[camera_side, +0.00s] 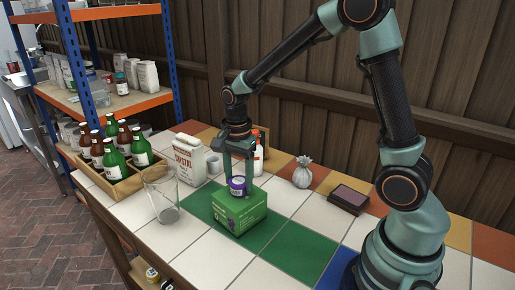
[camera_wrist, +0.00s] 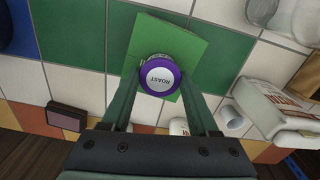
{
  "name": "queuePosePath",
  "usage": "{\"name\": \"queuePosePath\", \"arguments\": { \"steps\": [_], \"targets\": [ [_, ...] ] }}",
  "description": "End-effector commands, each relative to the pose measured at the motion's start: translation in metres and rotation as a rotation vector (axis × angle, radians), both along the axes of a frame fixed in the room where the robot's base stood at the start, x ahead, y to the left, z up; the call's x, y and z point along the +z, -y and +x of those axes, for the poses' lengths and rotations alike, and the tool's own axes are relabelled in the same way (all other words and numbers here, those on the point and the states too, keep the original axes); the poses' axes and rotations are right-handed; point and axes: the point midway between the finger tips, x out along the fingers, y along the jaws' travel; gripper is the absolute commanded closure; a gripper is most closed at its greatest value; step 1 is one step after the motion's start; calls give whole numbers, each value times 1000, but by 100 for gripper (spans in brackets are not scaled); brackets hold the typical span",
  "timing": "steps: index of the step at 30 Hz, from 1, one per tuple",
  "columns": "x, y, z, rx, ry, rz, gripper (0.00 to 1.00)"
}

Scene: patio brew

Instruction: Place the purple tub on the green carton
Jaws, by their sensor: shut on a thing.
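The purple tub (camera_side: 237,187) has a white label and sits between the fingers of my gripper (camera_side: 238,180). In the side view it is at the top of the green carton (camera_side: 238,213), seemingly touching it; I cannot tell if its weight rests there. The carton stands on the tiled table. In the wrist view the tub's white lid, marked ROAST (camera_wrist: 160,76), faces the camera, over the carton's green top (camera_wrist: 200,50). My gripper (camera_wrist: 162,90) is shut on the tub, with a finger on each side.
A clear glass (camera_side: 161,195) and a white bag (camera_side: 189,160) stand left of the carton. A bottle crate (camera_side: 118,188) is farther left. A white bottle (camera_side: 258,160) stands close behind my gripper. Front tiles are clear.

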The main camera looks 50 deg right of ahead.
Motion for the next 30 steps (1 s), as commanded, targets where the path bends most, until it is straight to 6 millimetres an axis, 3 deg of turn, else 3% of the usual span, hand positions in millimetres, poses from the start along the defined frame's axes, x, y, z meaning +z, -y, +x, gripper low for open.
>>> {"name": "queuePosePath", "arguments": {
  "steps": [11,12,14,25,30],
  "targets": [
    [-4,0,0,0,-1,0,94],
    [-3,0,0,0,0,0,28],
    [-3,0,0,0,0,0,9],
    [0,0,0,0,1,0,9],
    [21,0,1,0,5,0,9]
  ]
}}
